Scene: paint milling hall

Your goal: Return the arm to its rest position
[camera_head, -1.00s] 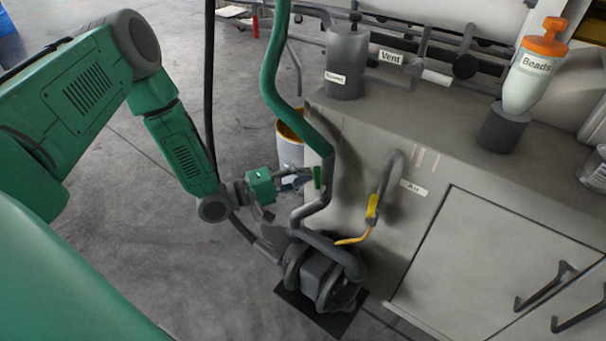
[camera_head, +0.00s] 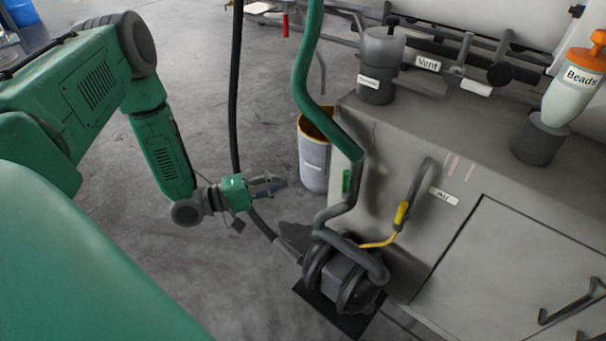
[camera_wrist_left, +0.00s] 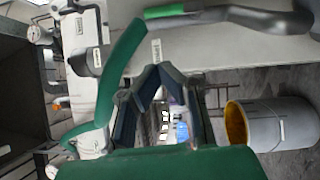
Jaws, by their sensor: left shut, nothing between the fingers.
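My left arm (camera_head: 165,155) comes in from the left of the head view, bent down at the elbow. My left gripper (camera_head: 275,184) points right, shut and empty, above the floor and left of the grey machine cabinet (camera_head: 450,170). It is apart from the green hose (camera_head: 310,75) and the pump (camera_head: 340,275). In the left wrist view the dark fingers of the gripper (camera_wrist_left: 160,75) reach up from the green gripper body, with the hose beside them. My right gripper is not in view.
A grey bucket with a yellow inside (camera_head: 314,165) stands on the floor just beyond the gripper. A black hose (camera_head: 235,95) hangs behind the wrist. A yellow-handled air valve (camera_head: 401,213) sits on the cabinet. The floor (camera_head: 220,280) below the arm is open.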

